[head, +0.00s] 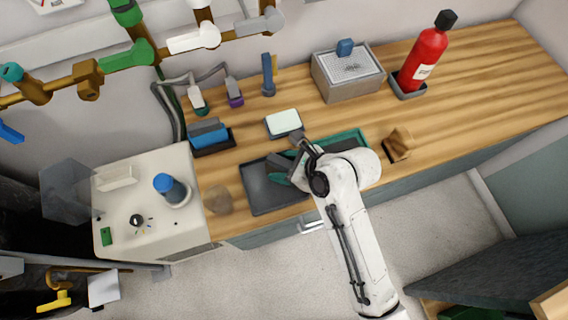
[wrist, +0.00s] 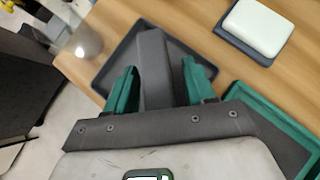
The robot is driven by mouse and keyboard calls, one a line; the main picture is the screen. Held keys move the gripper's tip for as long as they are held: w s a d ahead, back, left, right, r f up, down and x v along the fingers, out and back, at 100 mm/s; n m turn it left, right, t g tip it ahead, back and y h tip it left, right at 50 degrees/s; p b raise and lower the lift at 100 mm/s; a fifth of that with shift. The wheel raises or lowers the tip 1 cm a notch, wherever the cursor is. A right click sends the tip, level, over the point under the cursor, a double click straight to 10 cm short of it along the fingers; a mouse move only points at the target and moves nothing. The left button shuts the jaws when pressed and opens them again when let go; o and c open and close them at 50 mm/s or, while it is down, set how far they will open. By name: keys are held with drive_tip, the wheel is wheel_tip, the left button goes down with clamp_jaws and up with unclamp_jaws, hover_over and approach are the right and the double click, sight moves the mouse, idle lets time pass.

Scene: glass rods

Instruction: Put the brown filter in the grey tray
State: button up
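The grey tray (head: 257,199) lies at the front left of the wooden worktop; it also shows in the wrist view (wrist: 100,80). My gripper (head: 287,170) is over its right part. In the wrist view, its green fingers (wrist: 160,82) stand on either side of a long dark grey block (wrist: 153,55) and appear shut on it. The block is above the tray; I cannot tell whether it touches the tray floor. A small brown piece (head: 398,142), perhaps the brown filter, is on the worktop to the right of my arm, apart from the gripper.
A green tray (head: 350,136) lies right of the grey tray, partly behind my arm. A white-topped pad (head: 284,122) is behind. The worktop's far right is clear.

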drive_tip(key=shift+r, duration=0.1)
drive_tip(key=v, duration=1.2)
drive_tip(key=s+d+f+n+g+h, duration=0.1)
drive_tip(key=s+d+f+n+h, duration=0.3)
drive_tip(key=s+d+n, duration=0.4)
drive_tip(key=s+d+f+n+g+h, duration=0.2)
drive_tip(key=s+d+f+n+h, duration=0.2)
drive_tip(key=s+d+n, duration=0.4)
drive_tip(key=d+n, duration=0.2)
drive_tip(key=n, duration=0.5)
drive_tip(key=shift+s+d+f, duration=0.2)
drive_tip(key=shift+s+d, duration=0.1)
drive_tip(key=shift+s, duration=0.1)
drive_tip(key=shift+a, duration=0.1)
idle(0.4)
